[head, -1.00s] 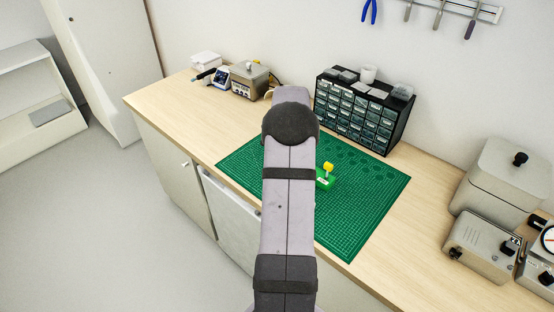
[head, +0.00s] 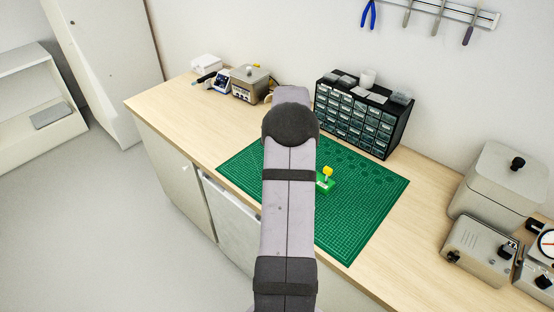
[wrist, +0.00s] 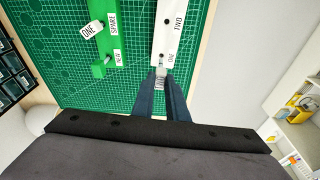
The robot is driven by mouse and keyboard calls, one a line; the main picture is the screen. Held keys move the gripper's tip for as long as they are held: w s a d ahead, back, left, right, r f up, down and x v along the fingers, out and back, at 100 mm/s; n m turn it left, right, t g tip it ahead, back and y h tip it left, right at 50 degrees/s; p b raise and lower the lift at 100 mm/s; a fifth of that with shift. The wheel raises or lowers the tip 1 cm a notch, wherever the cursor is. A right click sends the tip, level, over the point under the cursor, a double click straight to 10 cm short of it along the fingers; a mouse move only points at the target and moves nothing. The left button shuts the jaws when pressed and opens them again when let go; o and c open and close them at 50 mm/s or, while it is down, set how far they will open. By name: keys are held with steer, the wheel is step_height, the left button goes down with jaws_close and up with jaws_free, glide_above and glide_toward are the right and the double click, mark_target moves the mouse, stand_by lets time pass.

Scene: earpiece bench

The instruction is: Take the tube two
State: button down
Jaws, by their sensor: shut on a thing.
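In the wrist view, a white block (wrist: 171,36) marked "TWO" lies on the green mat, with a smaller label at its near end. My gripper (wrist: 161,83) is at that near end, shut on a small greyish, clear-looking tube (wrist: 161,74). I cannot tell whether the tube still touches the block. To the left lies a green block (wrist: 111,52) marked "SPARE", with a white tag (wrist: 92,30) reading "ONE" at its side. The head view shows the green block (head: 325,186) with a yellow piece (head: 328,172) above it; my arm hides the gripper and white block there.
The green cutting mat (head: 365,205) has free room on the right. A dark drawer cabinet (head: 355,116) stands behind it. Grey boxed instruments (head: 480,246) stand at the right, and a small beige unit (head: 249,84) at the back left.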

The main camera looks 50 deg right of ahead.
steer(key=shift+r+p, duration=1.25)
steer(key=shift+r, duration=0.7)
